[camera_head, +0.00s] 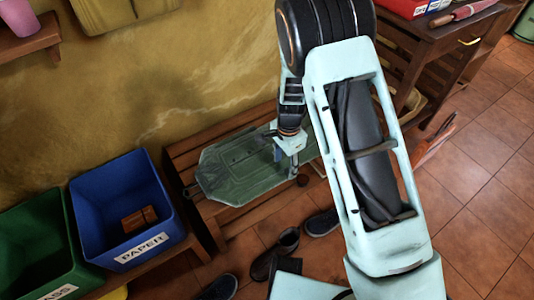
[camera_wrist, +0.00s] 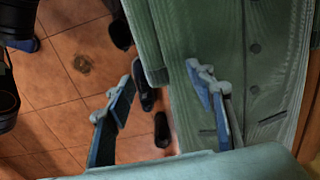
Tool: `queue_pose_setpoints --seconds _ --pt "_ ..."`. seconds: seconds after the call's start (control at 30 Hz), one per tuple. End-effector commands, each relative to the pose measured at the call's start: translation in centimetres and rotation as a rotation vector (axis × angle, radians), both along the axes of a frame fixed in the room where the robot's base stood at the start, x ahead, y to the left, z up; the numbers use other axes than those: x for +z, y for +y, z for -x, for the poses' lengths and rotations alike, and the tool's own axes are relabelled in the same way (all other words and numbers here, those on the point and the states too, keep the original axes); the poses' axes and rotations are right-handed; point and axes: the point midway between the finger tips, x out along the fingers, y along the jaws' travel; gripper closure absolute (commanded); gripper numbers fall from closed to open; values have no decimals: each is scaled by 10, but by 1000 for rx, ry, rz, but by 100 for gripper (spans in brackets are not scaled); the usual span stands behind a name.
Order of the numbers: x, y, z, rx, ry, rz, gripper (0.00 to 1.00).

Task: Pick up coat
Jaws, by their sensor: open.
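The coat (camera_head: 238,168) is green and lies flat on a wooden bench against the wall in the head view. In the wrist view the coat (camera_wrist: 262,65) fills the right side, with dark buttons down its front and a sleeve along its left edge. My gripper (camera_head: 288,155) is over the right part of the coat in the head view, and my arm hides what lies beyond. In the wrist view my gripper (camera_wrist: 163,85) is open, with one finger in front of the coat and the other over the floor side. I cannot tell whether it touches the coat.
A blue paper bin (camera_head: 125,200) with a brown block inside and a green bin (camera_head: 38,245) stand left of the bench. Several dark shoes (camera_head: 322,222) lie on the tiled floor in front.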

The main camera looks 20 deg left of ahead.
Motion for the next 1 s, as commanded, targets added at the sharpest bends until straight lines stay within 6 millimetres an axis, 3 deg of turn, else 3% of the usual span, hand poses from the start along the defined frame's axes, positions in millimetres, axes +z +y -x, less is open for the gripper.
queue_pose_setpoints --seconds 0.03,0.2,0.47,0.9,1.0 --pt "-12 -2 1 -1 3 2 50" --pt "-37 -3 1 0 2 1 50" --pt "-39 -3 1 0 0 0 50" --pt "-39 -3 1 0 1 1 98" --pt "-39 -3 1 0 1 1 100"
